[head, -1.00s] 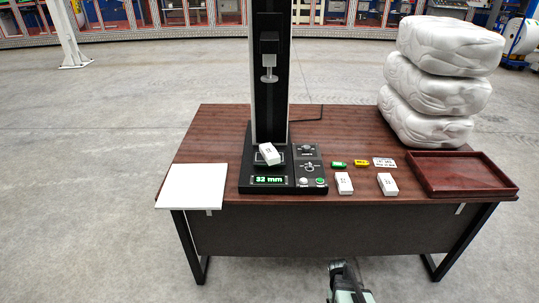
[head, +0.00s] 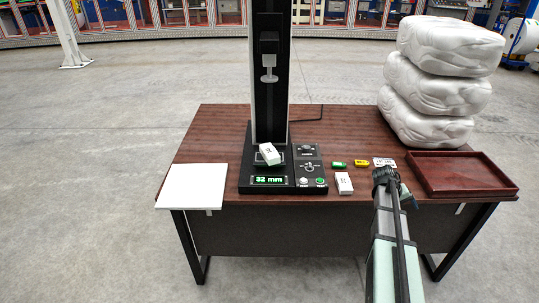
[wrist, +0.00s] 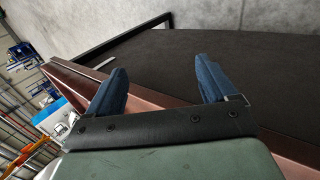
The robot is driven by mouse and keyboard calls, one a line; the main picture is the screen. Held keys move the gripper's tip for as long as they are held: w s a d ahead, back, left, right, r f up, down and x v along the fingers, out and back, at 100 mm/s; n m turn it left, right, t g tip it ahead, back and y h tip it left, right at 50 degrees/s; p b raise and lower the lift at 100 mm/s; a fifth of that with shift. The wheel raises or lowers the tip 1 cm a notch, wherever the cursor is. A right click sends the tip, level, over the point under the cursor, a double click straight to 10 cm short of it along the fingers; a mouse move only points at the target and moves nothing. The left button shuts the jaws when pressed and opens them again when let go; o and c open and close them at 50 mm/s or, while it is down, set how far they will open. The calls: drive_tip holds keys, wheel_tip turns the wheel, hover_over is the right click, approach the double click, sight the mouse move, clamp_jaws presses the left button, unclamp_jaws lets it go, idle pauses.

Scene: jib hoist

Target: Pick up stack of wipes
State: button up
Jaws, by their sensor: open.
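No item in view is clearly marked as the stack of wipes. Small white packs with dark print are on the table: one (head: 344,183) lies at the front, right of the black test stand, and one (head: 270,154) rests tilted on the stand's base. A second front pack is hidden behind my arm in the head view. My gripper (head: 385,178) is over the front right of the table, left of the tray. In the wrist view its two blue fingers (wrist: 162,80) are apart with nothing between them, facing the table's edge and dark front panel.
A black stand (head: 270,185) reads 32 mm. A white sheet (head: 191,187) is at left, a red-brown tray (head: 462,192) at right. Green (head: 339,164) and yellow (head: 361,163) items and a white card (head: 384,162) lie mid-right. Stacked white wrapped bundles (head: 440,90) rise behind.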

drive_tip(key=w+d+r, duration=0.3)
drive_tip(key=w+r, duration=0.1)
drive_tip(key=r, duration=0.4)
drive_tip(key=n+t+y, duration=0.4)
drive_tip(key=n+y, duration=0.1)
drive_tip(key=y, duration=0.4)
approach(271, 152)
drive_tip(key=shift+m, duration=0.3)
drive_tip(key=x, duration=0.9)
drive_tip(key=shift+w+a+f, duration=0.15)
drive_tip(key=shift+a+f, duration=0.05)
drive_tip(key=shift+f, duration=0.15)
drive_tip(key=c, duration=1.2)
